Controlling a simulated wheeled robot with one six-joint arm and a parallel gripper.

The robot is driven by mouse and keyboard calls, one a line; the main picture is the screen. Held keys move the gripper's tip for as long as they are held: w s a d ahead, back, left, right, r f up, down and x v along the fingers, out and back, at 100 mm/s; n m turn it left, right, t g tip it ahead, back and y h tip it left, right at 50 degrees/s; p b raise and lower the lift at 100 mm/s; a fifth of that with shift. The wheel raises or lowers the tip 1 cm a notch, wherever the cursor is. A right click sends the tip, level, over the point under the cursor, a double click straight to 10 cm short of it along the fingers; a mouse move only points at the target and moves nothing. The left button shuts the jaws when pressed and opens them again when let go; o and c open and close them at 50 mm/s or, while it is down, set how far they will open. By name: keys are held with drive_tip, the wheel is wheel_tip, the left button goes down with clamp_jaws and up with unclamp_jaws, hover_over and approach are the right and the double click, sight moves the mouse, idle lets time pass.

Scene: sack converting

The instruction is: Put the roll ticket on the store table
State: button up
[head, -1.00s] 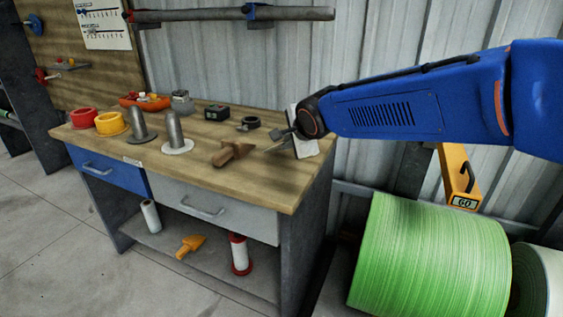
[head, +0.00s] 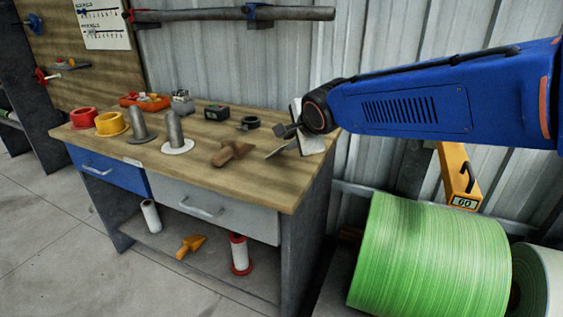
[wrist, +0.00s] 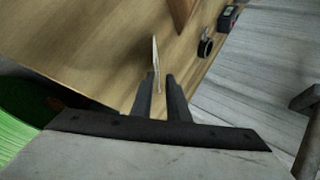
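The roll ticket appears as a thin pale piece in the wrist view (wrist: 155,62), seen nearly edge-on between the fingertips. In the head view a thin greyish piece (head: 279,152) at the fingers looks like the same ticket. My gripper (head: 282,137) is above the right end of the wooden-topped table (head: 210,166), tilted down to the left. Its dark fingers (wrist: 160,82) are close together with the ticket between them. I cannot tell whether the ticket's far edge touches the tabletop.
A brown wooden tool (head: 233,152) and a black ring (head: 250,122) lie left of the gripper. Grey posts, red and yellow rings and an orange tray (head: 145,102) stand farther left. A large green roll (head: 430,255) is right of the table. Bare wood shows along the front.

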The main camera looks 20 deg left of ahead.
drive_tip(key=shift+v, duration=2.3)
wheel_tip(320, 180, up, 8)
drive_tip(key=s+d, duration=0.1)
drive_tip(key=s, duration=0.1)
drive_tip(key=s+d+f+n+h, duration=0.1)
drive_tip(key=d+f, duration=0.2)
drive_tip(key=d, duration=0.7)
drive_tip(key=s+d+f+n+h, duration=0.2)
drive_tip(key=d, duration=0.7)
drive_tip(key=s+d+f+n+h, duration=0.1)
drive_tip(key=d+f, duration=0.2)
drive_tip(key=d, duration=0.7)
drive_tip(key=s+d+f+n+g+h, duration=0.1)
drive_tip(key=s+d+f+n, duration=0.2)
drive_tip(key=s+d+f, duration=0.4)
drive_tip(key=s+d+f+n+g+h, duration=0.1)
drive_tip(key=s+d+f+n, duration=0.2)
drive_tip(key=s+d+f, duration=0.5)
drive_tip(key=s+d, duration=0.3)
drive_tip(key=s, duration=0.2)
drive_tip(key=shift+d+f+g, duration=0.25)
drive_tip(key=shift+d+g, duration=0.15)
drive_tip(key=shift+a, duration=0.1)
